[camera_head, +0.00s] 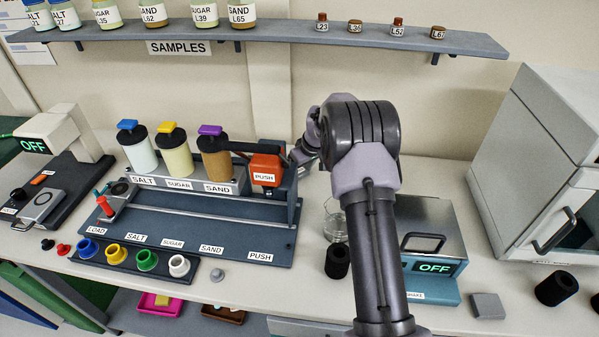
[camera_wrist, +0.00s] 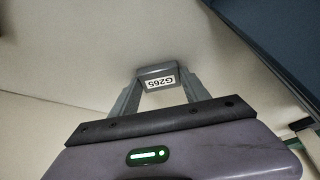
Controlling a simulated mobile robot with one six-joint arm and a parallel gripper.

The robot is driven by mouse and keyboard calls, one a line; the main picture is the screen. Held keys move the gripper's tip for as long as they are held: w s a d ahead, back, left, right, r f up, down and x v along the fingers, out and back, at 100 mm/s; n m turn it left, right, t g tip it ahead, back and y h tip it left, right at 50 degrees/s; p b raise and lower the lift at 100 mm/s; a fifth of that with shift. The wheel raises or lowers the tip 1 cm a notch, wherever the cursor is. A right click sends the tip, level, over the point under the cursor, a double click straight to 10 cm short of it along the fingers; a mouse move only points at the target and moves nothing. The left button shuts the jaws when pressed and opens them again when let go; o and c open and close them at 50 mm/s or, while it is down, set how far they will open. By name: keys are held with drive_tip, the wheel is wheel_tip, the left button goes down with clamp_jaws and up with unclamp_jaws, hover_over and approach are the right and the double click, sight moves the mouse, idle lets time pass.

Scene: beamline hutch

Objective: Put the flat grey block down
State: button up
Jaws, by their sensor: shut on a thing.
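In the wrist view my gripper (camera_wrist: 156,84) is shut on a small grey block (camera_wrist: 155,71) with a white label reading G265. Its two fingers press on either side of it, and its full shape cannot be told from this angle. In the head view my arm reaches over the bench towards the wall, and its wrist end (camera_head: 308,146) is beside the orange PUSH block. The fingertips and the held block cannot be made out there. Another flat grey block (camera_head: 487,305) lies on the bench front, right of the teal device with the OFF display.
The dosing station (camera_head: 190,225) with several capped jars fills the left. A glass beaker (camera_head: 334,222) and a black cylinder (camera_head: 337,262) stand beside my arm. A grey cabinet (camera_head: 545,160) is at right, the samples shelf (camera_head: 290,34) above. Bare bench shows between station and beaker.

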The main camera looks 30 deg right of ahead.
drive_tip(key=shift+f, duration=0.15)
drive_tip(key=o, duration=1.5)
drive_tip(key=shift+c, duration=0.2)
drive_tip(key=shift+r, duration=0.2)
drive_tip(key=p+v, duration=0.3)
drive_tip(key=v, duration=0.9)
drive_tip(key=shift+r, duration=0.1)
